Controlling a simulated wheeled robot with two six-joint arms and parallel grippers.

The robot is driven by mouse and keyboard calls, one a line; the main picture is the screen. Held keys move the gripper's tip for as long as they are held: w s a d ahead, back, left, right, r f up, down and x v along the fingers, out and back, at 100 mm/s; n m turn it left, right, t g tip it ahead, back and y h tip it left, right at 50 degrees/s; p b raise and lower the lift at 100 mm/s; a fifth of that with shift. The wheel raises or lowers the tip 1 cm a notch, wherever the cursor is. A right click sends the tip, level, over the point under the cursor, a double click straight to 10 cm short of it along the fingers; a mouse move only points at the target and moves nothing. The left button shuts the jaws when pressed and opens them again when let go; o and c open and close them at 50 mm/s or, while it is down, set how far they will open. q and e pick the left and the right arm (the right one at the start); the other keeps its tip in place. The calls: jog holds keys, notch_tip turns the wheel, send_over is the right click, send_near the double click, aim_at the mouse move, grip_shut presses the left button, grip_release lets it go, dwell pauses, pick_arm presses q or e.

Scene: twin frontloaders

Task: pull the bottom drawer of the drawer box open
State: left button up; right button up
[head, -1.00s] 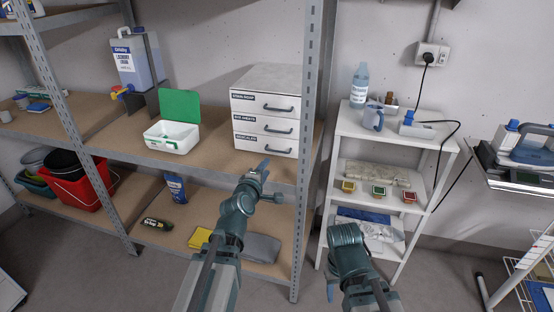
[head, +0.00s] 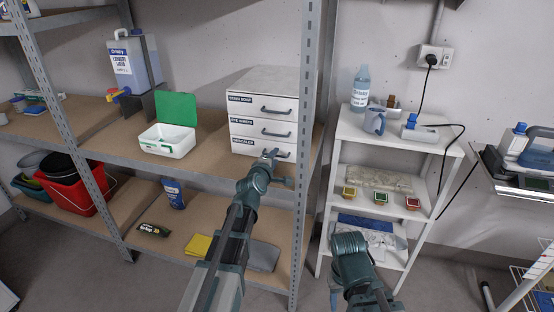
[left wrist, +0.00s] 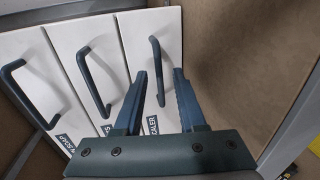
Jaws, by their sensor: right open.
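The white drawer box (head: 262,112) stands on the middle board of the metal shelf, with three drawers and dark bar handles. Its bottom drawer (head: 242,148), labelled as descaler, looks closed. My left gripper (head: 274,157) is in front of this drawer. In the left wrist view, the bottom drawer's handle (left wrist: 156,70) shows between the fingertips of my open left gripper (left wrist: 160,74). I cannot tell whether the fingers touch it. My right gripper (head: 333,288) is low in front of the white rack, partly hidden by its own arm, away from the drawer box.
A shelf post (head: 308,130) rises just right of the drawer box. A white box with a green lid (head: 168,140) stands to its left. A white rack (head: 400,142) with a mug and bottle is at the right. The board in front of the bottom drawer is bare.

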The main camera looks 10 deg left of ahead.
pick_arm(q)
jog(key=shift+w, duration=0.3)
jog(key=shift+c, duration=0.3)
grip_shut()
dwell(1.0)
